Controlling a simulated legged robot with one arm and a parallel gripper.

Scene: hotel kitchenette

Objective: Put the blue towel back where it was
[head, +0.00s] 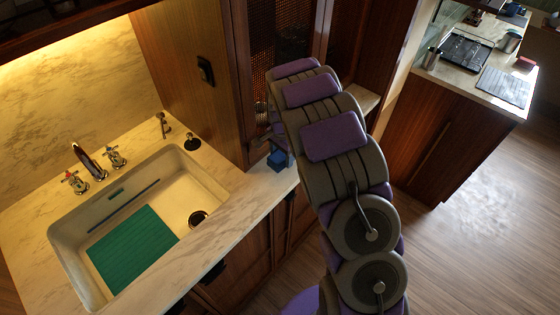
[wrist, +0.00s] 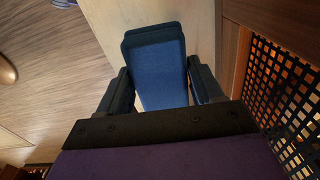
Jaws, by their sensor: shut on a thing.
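The blue towel (wrist: 162,78) is a folded, flat-faced block between the two dark fingers of my gripper (wrist: 160,88) in the wrist view. My gripper is shut on it. In the head view, a small part of the blue towel (head: 277,159) shows over the pale counter, right of the sink and near the cabinet's foot. My arm hides most of my gripper there. I cannot tell whether the towel touches the counter.
The sink (head: 175,205) holds a teal mat (head: 135,247). A faucet (head: 88,160) and a dark soap dispenser (head: 192,142) stand behind it. A cabinet with a lattice front (wrist: 285,85) is close on the right. Another counter (head: 455,72) carries trays and cups. Open wooden floor (head: 475,235) lies at right.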

